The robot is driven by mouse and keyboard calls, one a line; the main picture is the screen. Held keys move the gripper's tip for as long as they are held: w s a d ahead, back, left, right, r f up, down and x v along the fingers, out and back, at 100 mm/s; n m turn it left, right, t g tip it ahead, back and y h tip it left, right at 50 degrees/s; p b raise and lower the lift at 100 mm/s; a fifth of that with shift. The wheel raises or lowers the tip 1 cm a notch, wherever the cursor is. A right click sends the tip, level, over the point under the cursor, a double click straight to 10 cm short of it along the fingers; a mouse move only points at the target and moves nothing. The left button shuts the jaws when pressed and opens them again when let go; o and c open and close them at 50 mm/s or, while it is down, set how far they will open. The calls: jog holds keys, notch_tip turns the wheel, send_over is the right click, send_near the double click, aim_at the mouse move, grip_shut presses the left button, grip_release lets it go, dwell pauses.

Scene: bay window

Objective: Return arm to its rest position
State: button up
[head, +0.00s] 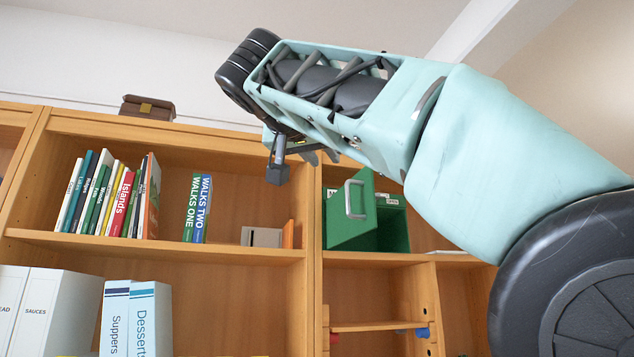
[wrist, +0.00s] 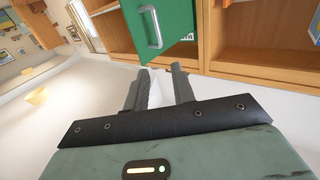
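My arm reaches in from the right of the head view, with its end raised in front of the bookcase. In the wrist view my gripper (wrist: 160,76) has its two dark fingers apart, with a pale gap between them and nothing clearly held. In the head view the fingers are small and partly hidden by the arm. A green box (head: 395,230) stands on the shelf below and right of the arm's end. Its green front door (head: 350,220), with a grey handle, stands swung open. The door also shows beyond the fingers in the wrist view (wrist: 180,15), apart from them.
The wooden bookcase (head: 180,248) fills the left and middle. Several books (head: 110,200) and two Walks books (head: 198,208) stand on its shelf. White binders (head: 45,310) stand lower left. A brown case (head: 148,108) sits on top. Open air surrounds the arm's end.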

dwell(0.4)
jog(key=w+f+n+g+y, duration=0.3)
jog(key=w+f+n, duration=0.1)
jog(key=f, duration=0.7)
jog(key=w+f+n+g+y, duration=0.2)
jog(key=w+f+n+g, duration=0.15)
jog(key=f, duration=0.75)
jog(key=s+f+n+g+y+p, duration=0.1)
jog(key=s+f+n+g+y, duration=0.15)
jog(key=f, duration=0.65)
jog(key=s+d+f+g, duration=0.2)
jog(key=s+d+f, duration=0.2)
jog(key=s+f, duration=0.5)
jog(key=s+d+f+n+g, duration=0.1)
jog(key=s+d+f+g, duration=0.2)
jog(key=s+f, duration=0.7)
jog(key=s+d+f+n+g+p, duration=0.1)
jog(key=s+d+f, duration=0.4)
jog(key=s+f, duration=0.5)
jog(key=s+g, duration=0.1)
jog(key=s, duration=0.1)
jog(key=shift+s+d+g, duration=0.25)
jog(key=shift+s+g, duration=0.05)
jog(key=shift+s, duration=0.05)
jog(key=shift+r, duration=0.15)
